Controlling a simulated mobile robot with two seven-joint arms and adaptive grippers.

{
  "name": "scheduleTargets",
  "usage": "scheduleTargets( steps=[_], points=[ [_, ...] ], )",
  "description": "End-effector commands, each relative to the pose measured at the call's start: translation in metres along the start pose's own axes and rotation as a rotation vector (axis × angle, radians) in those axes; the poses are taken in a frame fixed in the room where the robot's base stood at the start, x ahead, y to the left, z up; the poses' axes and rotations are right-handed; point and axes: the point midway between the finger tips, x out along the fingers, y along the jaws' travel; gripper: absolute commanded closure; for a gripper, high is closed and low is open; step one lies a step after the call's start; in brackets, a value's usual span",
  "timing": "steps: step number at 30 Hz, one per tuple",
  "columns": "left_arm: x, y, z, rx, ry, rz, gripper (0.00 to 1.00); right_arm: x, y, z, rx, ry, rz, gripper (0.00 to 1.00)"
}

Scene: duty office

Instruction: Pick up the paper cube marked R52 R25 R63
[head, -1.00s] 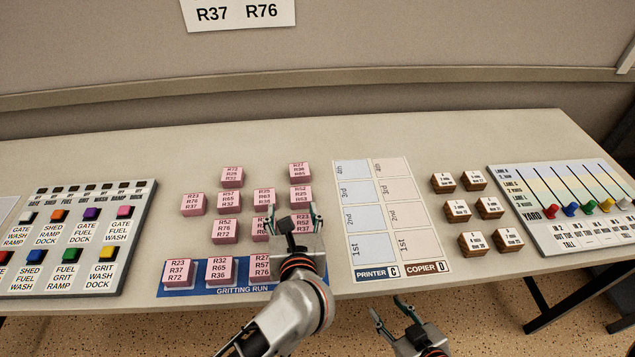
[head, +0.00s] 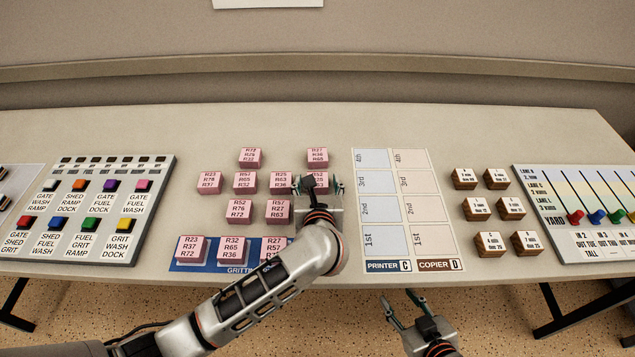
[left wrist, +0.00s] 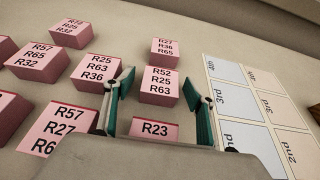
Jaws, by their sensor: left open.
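The pink paper cube marked R52 R25 R63 (left wrist: 159,85) stands on the table in the left wrist view, ahead of and between my left fingers. In the head view this cube (head: 318,176) is partly hidden by my left gripper (head: 318,188). My left gripper is open and empty, with one teal finger to each side of the line to the cube. A cube marked R23 (left wrist: 156,129) shows partly, nearer, between the fingers; its lower lines are hidden. My right gripper (head: 405,306) is open and empty in front of the table's edge.
Cube R25 R63 R36 (left wrist: 96,68) is close left, cube R27 R36 R65 (left wrist: 165,49) behind. Other pink cubes stand left, some on a blue strip (head: 215,265). The printer and copier sheet (head: 408,210) is right, then several brown blocks (head: 496,208).

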Motion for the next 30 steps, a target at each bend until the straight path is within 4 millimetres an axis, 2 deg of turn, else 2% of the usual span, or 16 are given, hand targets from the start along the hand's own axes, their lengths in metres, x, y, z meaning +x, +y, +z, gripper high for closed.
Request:
scheduleTargets(
  steps=[5,9,10,20,23,30],
  points=[
    [0.000,0.000,0.000,0.000,0.000,0.000,0.44,0.000,0.001,0.000,-0.002,0.000,0.001,0.60],
    [0.000,0.000,0.000,0.000,0.000,0.000,0.81,0.000,0.002,0.000,-0.003,0.000,0.001,0.60],
    [0.000,0.000,0.000,0.000,0.000,0.000,0.86,0.000,0.002,0.000,-0.003,0.000,0.001,0.60],
    [-0.001,-0.001,0.002,-0.002,-0.001,-0.001,0.86,0.000,0.002,-0.001,-0.004,0.002,0.002,0.60],
    [-0.005,-0.001,0.011,-0.004,-0.002,-0.002,0.86,-0.001,0.002,-0.003,-0.004,0.003,0.002,0.60],
    [-0.022,-0.001,0.053,-0.007,-0.002,-0.003,0.86,-0.003,0.003,-0.008,-0.004,0.005,0.003,0.60]
  ],
)
